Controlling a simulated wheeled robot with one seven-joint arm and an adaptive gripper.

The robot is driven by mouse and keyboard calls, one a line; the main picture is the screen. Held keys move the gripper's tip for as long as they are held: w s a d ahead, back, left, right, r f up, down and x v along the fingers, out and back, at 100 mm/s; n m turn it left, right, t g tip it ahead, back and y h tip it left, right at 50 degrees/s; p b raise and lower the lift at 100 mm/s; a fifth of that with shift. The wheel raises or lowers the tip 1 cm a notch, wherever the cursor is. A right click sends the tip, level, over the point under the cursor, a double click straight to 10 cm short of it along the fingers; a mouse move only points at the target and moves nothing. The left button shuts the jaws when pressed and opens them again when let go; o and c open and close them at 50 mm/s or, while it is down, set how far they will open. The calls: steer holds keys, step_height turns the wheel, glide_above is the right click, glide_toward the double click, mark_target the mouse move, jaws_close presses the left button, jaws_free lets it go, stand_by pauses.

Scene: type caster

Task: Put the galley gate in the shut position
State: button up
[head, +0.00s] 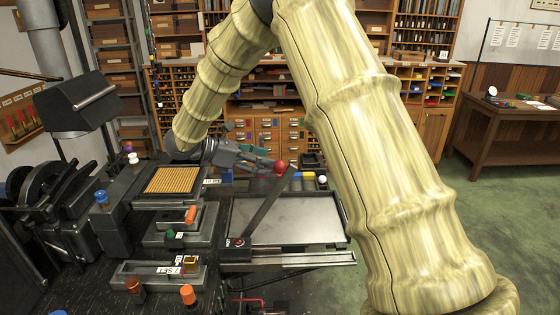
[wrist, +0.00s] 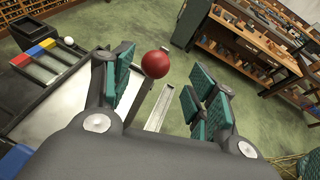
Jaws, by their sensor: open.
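The galley gate appears to be the dark grey bar (head: 262,208) with a red ball knob (head: 280,167) at its upper end. It slants up from a small labelled pivot block (head: 237,243) at the near left corner of the flat metal galley (head: 285,217). My gripper (head: 262,160) is open, just left of the knob in the head view. In the wrist view the red knob (wrist: 155,63) shows between my spread green-padded fingers (wrist: 160,88), nearer the left one. I cannot tell whether a finger touches it.
A metal rail (head: 290,259) runs along the galley's near edge. Blue, yellow and white pieces (head: 308,177) sit behind it. Left are a yellow ribbed plate (head: 172,181), an orange-handled part (head: 190,214) and a block labelled SET (head: 168,271). Green floor (head: 490,230) is open at right.

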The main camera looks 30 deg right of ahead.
mark_target(276, 164)
steer(key=x, duration=0.1)
steer(key=p+x, duration=0.1)
steer(key=x, duration=0.1)
steer(key=p+x, duration=0.1)
steer(key=x, duration=0.1)
steer(key=shift+w+f, duration=0.15)
steer(key=shift+w, duration=0.1)
steer(key=shift+s+d, duration=0.25)
steer(key=shift+w+d+f, duration=0.15)
steer(key=shift+d+f, duration=0.05)
steer(key=shift+f, duration=0.15)
steer(key=shift+c, duration=0.2)
steer(key=c, duration=0.3)
jaws_close()
